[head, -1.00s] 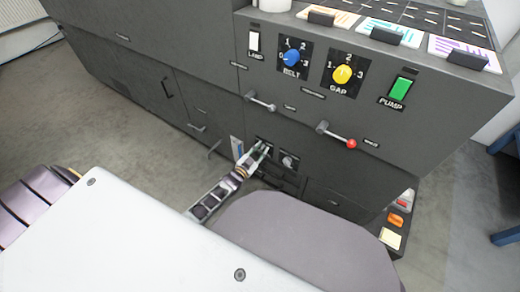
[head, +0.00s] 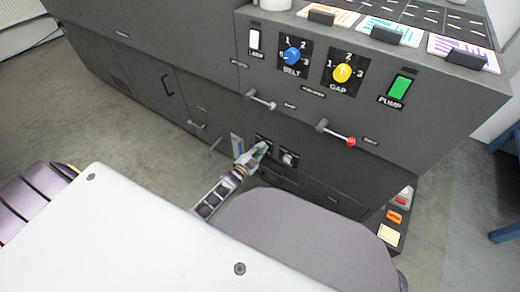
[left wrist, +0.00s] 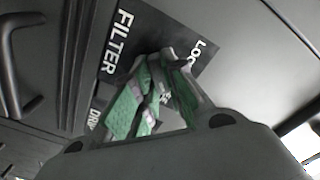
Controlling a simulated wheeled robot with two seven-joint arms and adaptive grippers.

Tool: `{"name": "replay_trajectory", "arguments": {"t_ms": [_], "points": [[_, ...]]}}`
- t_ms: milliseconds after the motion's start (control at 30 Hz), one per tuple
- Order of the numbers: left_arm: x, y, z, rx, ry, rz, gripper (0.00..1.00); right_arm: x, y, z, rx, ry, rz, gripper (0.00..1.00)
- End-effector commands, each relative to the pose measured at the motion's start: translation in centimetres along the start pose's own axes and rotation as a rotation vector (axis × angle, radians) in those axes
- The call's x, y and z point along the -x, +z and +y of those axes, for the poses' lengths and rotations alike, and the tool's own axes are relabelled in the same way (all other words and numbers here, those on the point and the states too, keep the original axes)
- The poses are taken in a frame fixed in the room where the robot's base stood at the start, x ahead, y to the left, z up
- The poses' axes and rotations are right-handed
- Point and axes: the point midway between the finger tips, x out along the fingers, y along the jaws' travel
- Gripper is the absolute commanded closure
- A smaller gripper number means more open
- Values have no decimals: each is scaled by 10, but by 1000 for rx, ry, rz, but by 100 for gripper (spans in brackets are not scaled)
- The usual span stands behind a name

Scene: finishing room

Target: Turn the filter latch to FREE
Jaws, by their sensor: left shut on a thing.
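The filter plate (left wrist: 125,42) is black with white lettering in the left wrist view; FILTER and the start of LOCK can be read on it. My left gripper (left wrist: 153,95) has green finger pads and is shut on the filter latch in front of this plate. The latch is mostly hidden between the fingers, so its exact angle cannot be told. In the head view my left gripper (head: 258,151) is low on the dark machine front, left of a small grey knob (head: 289,158). My right gripper is not in view.
Above are two lever handles, one grey-tipped (head: 262,101) and one red-tipped (head: 338,134). The blue BELT dial (head: 292,57), yellow GAP dial (head: 342,73) and green PUMP switch (head: 401,88) sit higher. A dark handle (left wrist: 12,60) stands out at left in the wrist view.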

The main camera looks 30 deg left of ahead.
Motion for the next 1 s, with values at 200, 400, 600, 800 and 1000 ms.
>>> {"name": "replay_trajectory", "arguments": {"t_ms": [200, 400, 600, 800, 1000], "points": [[-5, -6, -2, -2, -4, 11, 84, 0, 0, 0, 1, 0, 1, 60], [-5, -7, -3, -1, -5, 12, 66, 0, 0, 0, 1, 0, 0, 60], [-4, -6, -2, -1, -5, 11, 66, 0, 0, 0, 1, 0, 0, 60], [-2, -4, -1, 0, -3, 8, 66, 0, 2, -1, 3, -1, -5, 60], [4, -3, -1, 0, -2, 5, 66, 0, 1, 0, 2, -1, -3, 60]]}}
